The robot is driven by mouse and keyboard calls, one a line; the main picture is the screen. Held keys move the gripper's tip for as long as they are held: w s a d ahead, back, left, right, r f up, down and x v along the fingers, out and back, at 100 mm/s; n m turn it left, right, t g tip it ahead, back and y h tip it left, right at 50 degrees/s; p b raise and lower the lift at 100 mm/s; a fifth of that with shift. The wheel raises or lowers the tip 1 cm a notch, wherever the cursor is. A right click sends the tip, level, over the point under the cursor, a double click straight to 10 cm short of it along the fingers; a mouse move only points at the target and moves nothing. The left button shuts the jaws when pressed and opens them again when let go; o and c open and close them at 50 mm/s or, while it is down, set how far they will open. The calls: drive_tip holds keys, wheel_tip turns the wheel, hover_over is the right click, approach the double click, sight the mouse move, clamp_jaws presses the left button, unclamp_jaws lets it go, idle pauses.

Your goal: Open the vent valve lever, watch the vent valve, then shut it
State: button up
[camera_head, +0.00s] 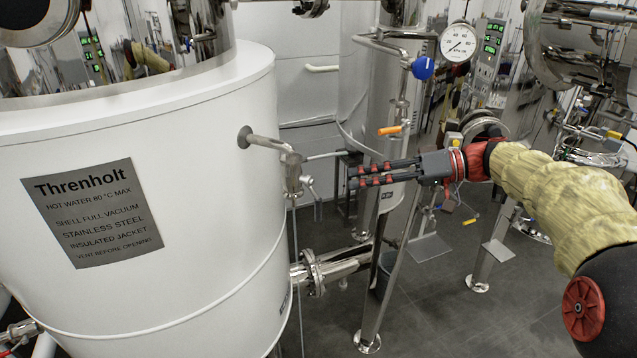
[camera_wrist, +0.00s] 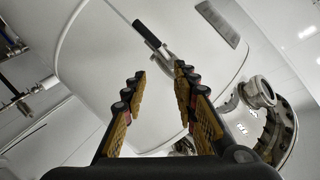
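A steel vent pipe (camera_head: 265,141) sticks out of the white tank's wall and ends in a small valve (camera_head: 293,172). A thin lever (camera_head: 325,155) reaches right from the valve, roughly level. In the wrist view, a lever with a black grip (camera_wrist: 147,33) and metal body (camera_wrist: 163,52) lies beyond my fingertips against the tank. My gripper (camera_head: 353,177) is right of the valve, fingers pointing left at it. The wrist view shows my gripper (camera_wrist: 160,76) open and empty, its fingertips apart from the lever. No flow from the valve can be made out.
The white tank (camera_head: 200,250) with its Threnholt plate (camera_head: 93,213) fills the left. A flanged pipe (camera_head: 330,268) runs low beside it. A steel column (camera_head: 385,240) stands behind my gripper, with an orange handle (camera_head: 389,130) and a gauge (camera_head: 458,42) above.

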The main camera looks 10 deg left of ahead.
drive_tip(key=m+p, duration=0.2)
drive_tip(key=m, duration=0.1)
drive_tip(key=m+t+y+p, duration=0.25)
drive_tip(key=m+p, duration=0.45)
drive_tip(key=m, duration=1.2)
approach(318, 212)
drive_tip(key=a, duration=0.2)
drive_tip(key=a+m, duration=0.2)
drive_tip(key=w+a+f+m, duration=0.1)
drive_tip(key=a+m, duration=0.1)
drive_tip(key=a, duration=0.1)
drive_tip(key=w+a+m+p, duration=0.1)
drive_tip(key=a+m, duration=0.1)
drive_tip(key=a, duration=0.1)
drive_tip(key=shift+w+f+m+y, duration=0.15)
drive_tip(key=shift+m+y, duration=0.1)
drive_tip(key=shift+m, duration=0.15)
drive_tip(key=c, duration=0.3)
drive_tip(key=c, duration=0.4)
clamp_jaws()
